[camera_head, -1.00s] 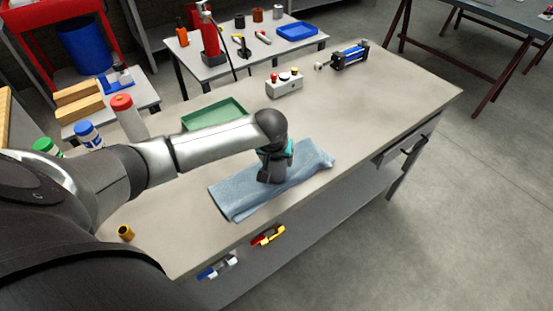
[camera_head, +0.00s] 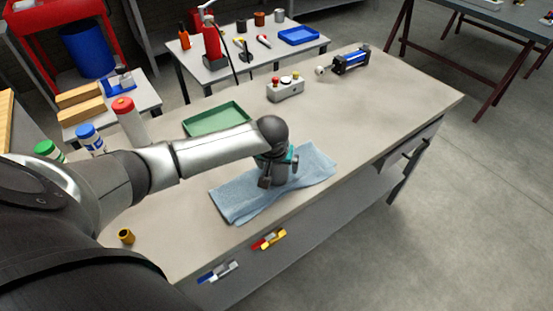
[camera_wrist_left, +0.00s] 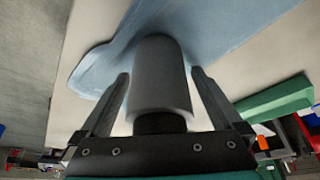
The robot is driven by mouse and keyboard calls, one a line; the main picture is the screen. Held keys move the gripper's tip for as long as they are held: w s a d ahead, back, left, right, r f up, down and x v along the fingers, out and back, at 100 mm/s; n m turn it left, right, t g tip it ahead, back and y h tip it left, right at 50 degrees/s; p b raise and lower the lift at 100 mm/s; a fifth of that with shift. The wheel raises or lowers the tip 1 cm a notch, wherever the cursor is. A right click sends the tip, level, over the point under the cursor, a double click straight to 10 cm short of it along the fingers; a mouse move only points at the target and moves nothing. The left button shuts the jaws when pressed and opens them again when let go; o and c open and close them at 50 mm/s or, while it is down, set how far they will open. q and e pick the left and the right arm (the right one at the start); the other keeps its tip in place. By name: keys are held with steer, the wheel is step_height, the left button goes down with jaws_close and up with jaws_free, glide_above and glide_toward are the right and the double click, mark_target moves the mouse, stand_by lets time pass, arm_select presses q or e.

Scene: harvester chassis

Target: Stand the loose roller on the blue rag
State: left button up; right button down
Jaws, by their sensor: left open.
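The roller (camera_wrist_left: 158,78) is a grey cylinder with a dark, narrower end towards my wrist. It appears upright on the blue rag (camera_wrist_left: 215,28), between my left fingers. In the head view the roller (camera_head: 280,176) is partly hidden by my left gripper (camera_head: 279,171). The rag (camera_head: 238,199) lies slightly rumpled near the table's front edge. My left gripper is open around the roller, and the wrist view shows a gap on each side of it. My right gripper is not in view.
A green tray (camera_head: 215,119) lies behind my left forearm. A button box (camera_head: 285,89) and a blue cylinder unit (camera_head: 351,61) stand farther back. A small brass bushing (camera_head: 126,236) is at the near left. The table's right part is clear.

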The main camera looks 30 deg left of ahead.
arm_select(q)
steer(key=p+v, duration=0.3)
steer(key=v, duration=0.9)
steer(key=shift+r, duration=0.45)
